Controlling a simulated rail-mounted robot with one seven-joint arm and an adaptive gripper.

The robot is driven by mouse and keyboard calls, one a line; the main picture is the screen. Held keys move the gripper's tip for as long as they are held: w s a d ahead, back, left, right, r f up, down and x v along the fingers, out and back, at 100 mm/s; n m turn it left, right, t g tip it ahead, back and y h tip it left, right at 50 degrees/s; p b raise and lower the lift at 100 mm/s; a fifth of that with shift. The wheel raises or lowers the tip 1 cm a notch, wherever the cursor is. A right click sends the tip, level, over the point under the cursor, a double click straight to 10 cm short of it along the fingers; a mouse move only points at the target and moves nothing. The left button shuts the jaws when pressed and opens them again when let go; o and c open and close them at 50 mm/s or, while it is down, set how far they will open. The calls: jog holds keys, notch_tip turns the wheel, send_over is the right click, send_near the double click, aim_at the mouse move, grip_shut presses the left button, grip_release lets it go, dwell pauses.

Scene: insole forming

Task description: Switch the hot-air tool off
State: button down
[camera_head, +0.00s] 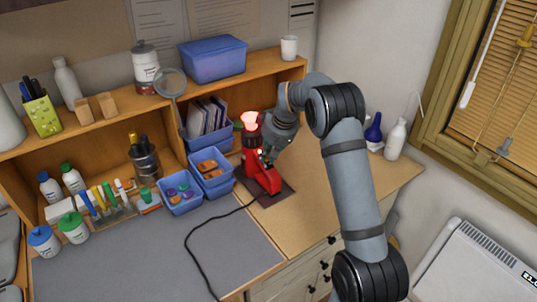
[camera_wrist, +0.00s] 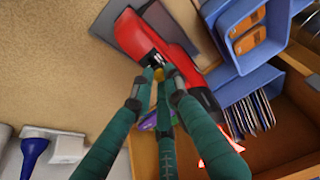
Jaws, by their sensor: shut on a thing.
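The red hot-air tool (camera_head: 262,176) stands nozzle up on a dark mat (camera_head: 281,194) on the workbench. Its nozzle end (camera_head: 250,118) glows pinkish red in the head view. In the wrist view the red body (camera_wrist: 130,32) lies across the top, with a small silver-and-black part, apparently the switch (camera_wrist: 153,58), on its side. My gripper (camera_head: 267,160) is at the tool's right side. In the wrist view its green fingers (camera_wrist: 160,76) come together at that small part and are shut on it. The fingertips partly hide it, so the switch position cannot be told.
A black cord (camera_head: 205,232) runs from the tool across the grey mat (camera_head: 150,262). Blue bins (camera_head: 183,207) stand close left of the tool. A blue bottle and a white bottle (camera_head: 396,139) stand at the back right. The wooden bench top right of the tool is clear.

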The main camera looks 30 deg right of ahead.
dwell(0.6)
jog(key=shift+w+a+r, duration=0.1)
jog(key=shift+w+r, duration=0.15)
jog(key=shift+w, duration=0.25)
jog(key=shift+w+a+r, duration=0.1)
jog(key=shift+w+r, duration=0.1)
jog(key=shift+w, duration=0.3)
jog(key=c, duration=2)
grip_release()
jog(key=shift+s+d+r, duration=0.1)
jog(key=shift+c, duration=0.2)
jog(key=o, duration=0.3)
jog(key=v, duration=1.1)
jog(key=shift+s+r, duration=0.25)
jog(key=shift+r, duration=0.1)
jog(key=shift+f, duration=0.1)
